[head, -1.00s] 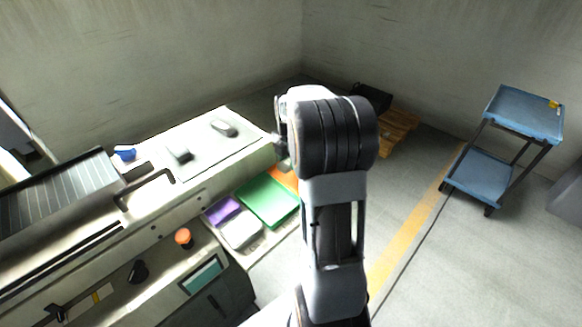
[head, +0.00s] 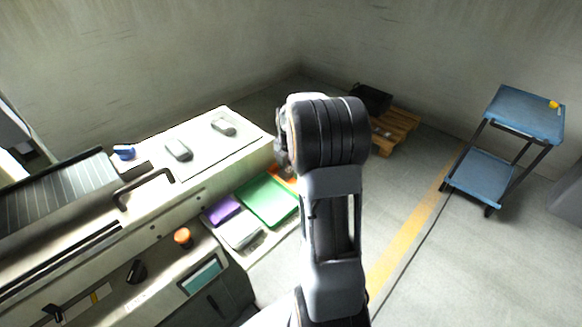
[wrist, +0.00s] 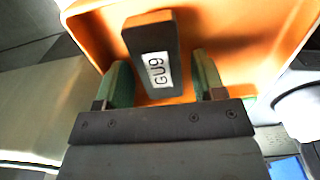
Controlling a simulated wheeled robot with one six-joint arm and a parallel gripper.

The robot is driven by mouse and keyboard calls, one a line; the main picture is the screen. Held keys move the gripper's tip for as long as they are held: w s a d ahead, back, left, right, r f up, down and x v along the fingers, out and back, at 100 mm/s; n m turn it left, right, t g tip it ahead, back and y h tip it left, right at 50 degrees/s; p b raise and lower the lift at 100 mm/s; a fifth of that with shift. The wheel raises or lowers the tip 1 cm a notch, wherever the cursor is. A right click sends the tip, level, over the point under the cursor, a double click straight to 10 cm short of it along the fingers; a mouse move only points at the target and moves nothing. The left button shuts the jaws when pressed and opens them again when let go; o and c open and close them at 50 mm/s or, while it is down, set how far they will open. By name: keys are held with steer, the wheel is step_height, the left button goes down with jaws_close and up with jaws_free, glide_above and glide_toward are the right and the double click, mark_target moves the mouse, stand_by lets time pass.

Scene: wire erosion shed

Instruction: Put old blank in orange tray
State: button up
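A dark block labelled GU9 (wrist: 151,45) lies tilted in the orange tray (wrist: 225,65) in the wrist view; I take it to be the old blank. My gripper (wrist: 163,80) reaches over the tray's near side, its green-padded fingers on either side of the block's near end. Gaps show between block and fingers, so the gripper is open. In the head view only a sliver of the orange tray (head: 287,171) shows beside my arm, which hides the rest and the block.
A green tray (head: 268,200), a purple tray (head: 222,210) and a pale grey tray (head: 241,234) sit beside the orange one. Two grey blocks (head: 223,126) (head: 179,150) and a blue item (head: 124,152) rest on the machine top. A blue cart (head: 525,110) stands right; a pallet (head: 398,128) lies behind.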

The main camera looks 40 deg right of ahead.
steer(key=shift+o, duration=0.3)
step_height(320, 180, up, 11)
steer(key=p, duration=0.2)
steer(key=s+a+m+t, duration=0.1)
steer(key=s+a+m, duration=0.6)
steer(key=a+m, duration=0.2)
steer(key=s+a+f+m+t, duration=0.1)
steer(key=s+a+m+t, duration=0.1)
steer(key=s+a+m, duration=0.6)
steer(key=shift+a+f+m, duration=0.2)
steer(key=shift+a+m, duration=1.05)
steer(key=shift+m, duration=0.35)
